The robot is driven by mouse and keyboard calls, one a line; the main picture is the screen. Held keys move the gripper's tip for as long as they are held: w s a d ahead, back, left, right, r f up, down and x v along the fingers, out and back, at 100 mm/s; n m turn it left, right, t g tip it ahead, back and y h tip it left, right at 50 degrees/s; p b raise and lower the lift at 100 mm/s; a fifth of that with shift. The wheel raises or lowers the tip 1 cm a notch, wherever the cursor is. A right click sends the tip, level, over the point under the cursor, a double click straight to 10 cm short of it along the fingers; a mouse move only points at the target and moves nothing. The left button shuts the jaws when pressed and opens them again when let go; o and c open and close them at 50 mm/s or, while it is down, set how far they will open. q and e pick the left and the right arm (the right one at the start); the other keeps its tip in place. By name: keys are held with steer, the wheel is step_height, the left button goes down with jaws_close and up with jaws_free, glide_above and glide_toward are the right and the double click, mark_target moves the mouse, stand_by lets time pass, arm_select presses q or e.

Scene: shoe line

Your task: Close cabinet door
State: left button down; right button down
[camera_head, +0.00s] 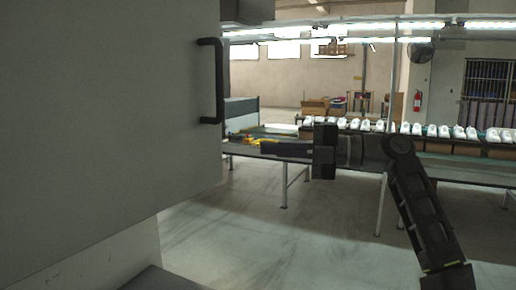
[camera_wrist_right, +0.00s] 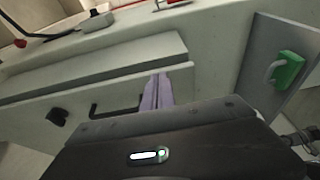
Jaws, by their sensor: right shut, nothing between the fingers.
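The cabinet door (camera_head: 110,110) is a large plain grey panel filling the left of the head view, standing close to me. Its black bar handle (camera_head: 219,82) is upright near the door's right edge. My right gripper (camera_head: 264,147) reaches in from the right, its fingers pointing left. It shows to the right of the door's edge and lower than the handle. Its fingers are shut and empty, and show pale purple in the right wrist view (camera_wrist_right: 158,92). A black handle (camera_wrist_right: 112,108) on a pale panel shows left of them there. Whether the fingers touch anything is unclear. My left gripper is out of sight.
A long bench with white shoes (camera_head: 450,131) runs across the back right. A lower table with yellow items (camera_head: 240,139) stands behind my gripper. Grey floor (camera_head: 290,240) is open below. The right wrist view shows a green handle (camera_wrist_right: 287,68) and a white box (camera_wrist_right: 96,23).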

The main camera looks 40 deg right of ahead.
steer(key=d, duration=0.2)
steer(key=shift+w+d+p, duration=0.15)
steer(key=shift+d+p, duration=0.15)
steer(key=shift+d, duration=0.1)
steer(key=shift+d+f, duration=0.1)
